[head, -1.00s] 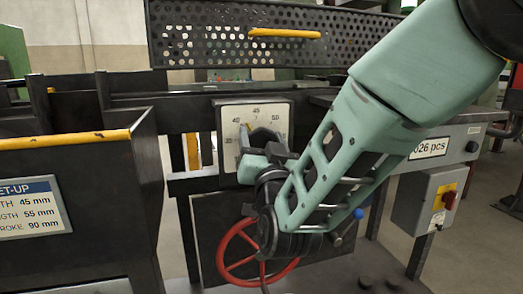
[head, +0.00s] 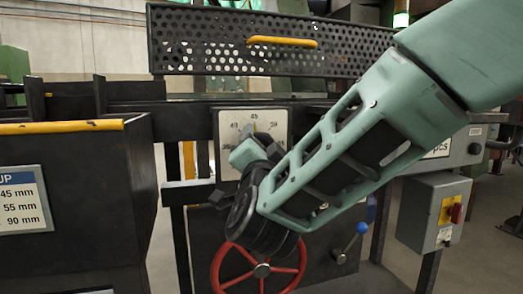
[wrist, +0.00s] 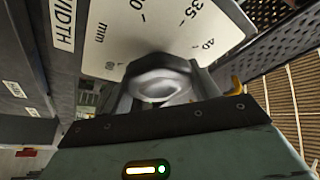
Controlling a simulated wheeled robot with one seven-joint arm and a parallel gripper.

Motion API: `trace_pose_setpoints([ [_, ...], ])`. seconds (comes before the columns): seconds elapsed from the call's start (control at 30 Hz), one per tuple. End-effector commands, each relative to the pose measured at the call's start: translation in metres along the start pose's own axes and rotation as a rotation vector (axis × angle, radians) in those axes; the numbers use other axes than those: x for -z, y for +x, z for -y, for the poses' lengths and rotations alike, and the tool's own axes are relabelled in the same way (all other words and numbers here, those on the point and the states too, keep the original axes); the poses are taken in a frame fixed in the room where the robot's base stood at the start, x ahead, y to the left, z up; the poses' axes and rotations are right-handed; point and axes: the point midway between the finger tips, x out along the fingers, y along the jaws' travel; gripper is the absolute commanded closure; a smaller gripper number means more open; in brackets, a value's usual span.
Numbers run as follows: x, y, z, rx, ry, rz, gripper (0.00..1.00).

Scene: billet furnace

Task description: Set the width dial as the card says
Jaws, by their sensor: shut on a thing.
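The width dial (head: 225,118) is a white square plate with a black-marked scale; 40, 45 and 50 show along its top in the head view. A small yellow pointer (head: 254,128) shows just under the 45. My gripper (head: 257,146) is in front of the dial and hides its lower middle. In the wrist view the dial plate (wrist: 130,30) stands behind the round grey knob (wrist: 160,80), and my gripper (wrist: 160,92) is shut on that knob. The card (head: 22,198) at the left reads 45 mm on its top line, then 55 and 90 mm.
A perforated guard (head: 200,45) with a yellow handle (head: 282,42) is above the dial. A red handwheel (head: 262,270) and a blue-knobbed lever (head: 361,228) are below. A dark bin (head: 75,165) stands left, and a grey switch box (head: 432,215) right.

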Motion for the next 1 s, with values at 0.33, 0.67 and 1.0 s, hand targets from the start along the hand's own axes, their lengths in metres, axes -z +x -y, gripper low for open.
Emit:
trace_pose_setpoints([
  [0.33,0.0,0.0,-0.001,-0.003,0.003,0.001,0.62],
  [0.67,0.0,0.0,0.0,-0.002,0.002,0.001,0.18],
  [1.0,0.0,-0.033,0.001,0.0,0.002,0.005,0.18],
])
